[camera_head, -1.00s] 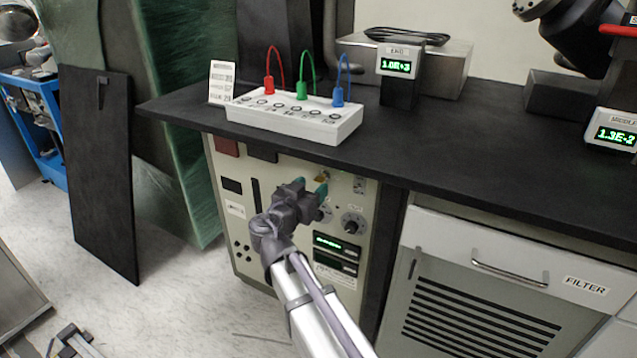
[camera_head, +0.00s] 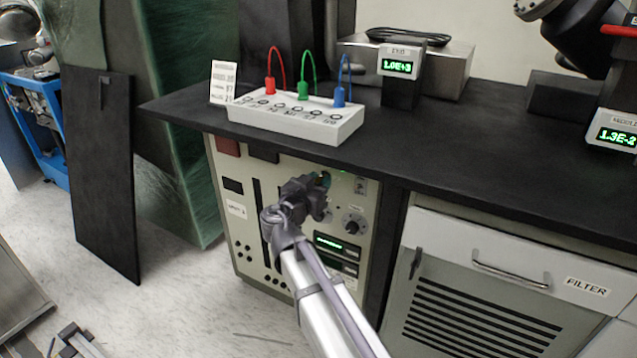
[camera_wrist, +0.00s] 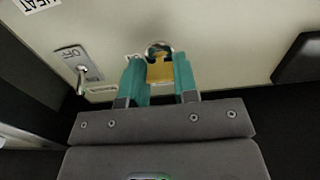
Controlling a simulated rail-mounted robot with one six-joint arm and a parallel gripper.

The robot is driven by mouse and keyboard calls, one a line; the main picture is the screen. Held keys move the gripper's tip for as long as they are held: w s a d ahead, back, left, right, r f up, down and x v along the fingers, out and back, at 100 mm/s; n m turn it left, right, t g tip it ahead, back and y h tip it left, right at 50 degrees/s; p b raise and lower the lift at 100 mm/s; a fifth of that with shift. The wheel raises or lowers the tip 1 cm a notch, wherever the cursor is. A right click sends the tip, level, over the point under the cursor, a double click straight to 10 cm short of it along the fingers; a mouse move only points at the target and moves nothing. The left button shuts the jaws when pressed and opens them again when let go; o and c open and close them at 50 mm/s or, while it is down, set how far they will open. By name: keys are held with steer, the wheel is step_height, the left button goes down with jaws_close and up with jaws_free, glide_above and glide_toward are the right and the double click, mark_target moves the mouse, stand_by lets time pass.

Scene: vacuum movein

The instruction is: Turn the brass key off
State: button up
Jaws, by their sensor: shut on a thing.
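The brass key (camera_wrist: 160,70) shows in the wrist view as a yellow bow at a round metal lock on the cream panel. My gripper (camera_wrist: 160,82) has its two teal fingers on either side of the key, shut on it. In the head view my gripper (camera_head: 322,182) is at the upper part of the cabinet's front panel, under the bench edge. There the key is mostly hidden by my gripper. The angle of the key in its lock is hard to read.
A toggle switch (camera_wrist: 82,78) on a metal plate stands left of the key in the wrist view. The cream cabinet (camera_head: 235,235) has a round knob (camera_head: 354,223) and displays. The black bench top (camera_head: 420,170) overhangs the panel. A white box with plugged cables (camera_head: 300,118) stands above.

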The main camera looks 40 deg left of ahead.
steer(key=shift+n, duration=0.5)
steer(key=n, duration=0.3)
steer(key=shift+n, duration=0.4)
steer(key=n, duration=0.4)
steer(key=shift+n, duration=0.3)
steer(key=n, duration=0.8)
steer(key=shift+n, duration=0.4)
steer(key=o, duration=0.9)
steer(key=shift+s, duration=0.1)
